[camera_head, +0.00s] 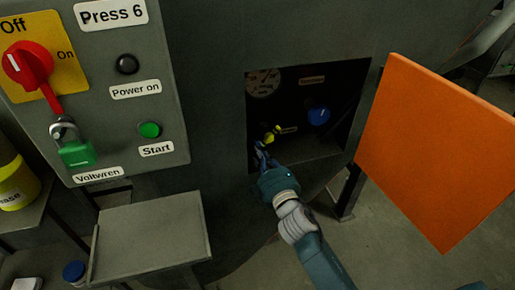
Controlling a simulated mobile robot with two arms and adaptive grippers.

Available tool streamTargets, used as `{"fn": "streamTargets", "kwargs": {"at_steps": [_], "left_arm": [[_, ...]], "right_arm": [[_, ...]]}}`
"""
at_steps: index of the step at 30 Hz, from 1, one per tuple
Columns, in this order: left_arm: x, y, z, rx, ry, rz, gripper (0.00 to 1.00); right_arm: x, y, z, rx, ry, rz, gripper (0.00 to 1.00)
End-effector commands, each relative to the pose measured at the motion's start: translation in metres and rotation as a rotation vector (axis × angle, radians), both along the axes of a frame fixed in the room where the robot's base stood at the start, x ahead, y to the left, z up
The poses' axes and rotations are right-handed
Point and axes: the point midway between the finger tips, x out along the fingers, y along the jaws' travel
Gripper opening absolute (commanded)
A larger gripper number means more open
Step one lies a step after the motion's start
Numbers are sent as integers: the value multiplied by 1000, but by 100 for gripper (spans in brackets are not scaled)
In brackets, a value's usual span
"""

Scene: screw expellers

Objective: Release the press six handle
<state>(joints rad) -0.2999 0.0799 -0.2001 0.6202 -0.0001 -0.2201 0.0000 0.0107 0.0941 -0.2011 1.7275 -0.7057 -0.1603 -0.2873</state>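The press 6 housing has an open recess (318,153). Inside it a small yellow handle (271,133) shows near the left side, with a round gauge above it and a blue knob (319,115) to its right. My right gripper (261,152) reaches into the recess from below, its fingers just under and left of the yellow handle. Whether the fingers touch the handle, and whether they are open or shut, is too small and dark to tell. My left gripper is not in view.
An orange panel (437,150) stands out to the right of the recess. The "Press 6" control box (100,95) is at the upper left, with a red switch (30,70) and a green padlock (78,153). A grey shelf (150,238) juts out below it. A yellow container (16,182) is at far left.

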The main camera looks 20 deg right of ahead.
Motion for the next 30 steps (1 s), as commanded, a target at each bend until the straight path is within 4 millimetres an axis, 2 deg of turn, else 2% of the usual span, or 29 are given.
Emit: {"fn": "streamTargets", "kwargs": {"at_steps": [30], "left_arm": [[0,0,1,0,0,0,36]], "right_arm": [[0,-2,-4,-76,0,-2,0]]}}
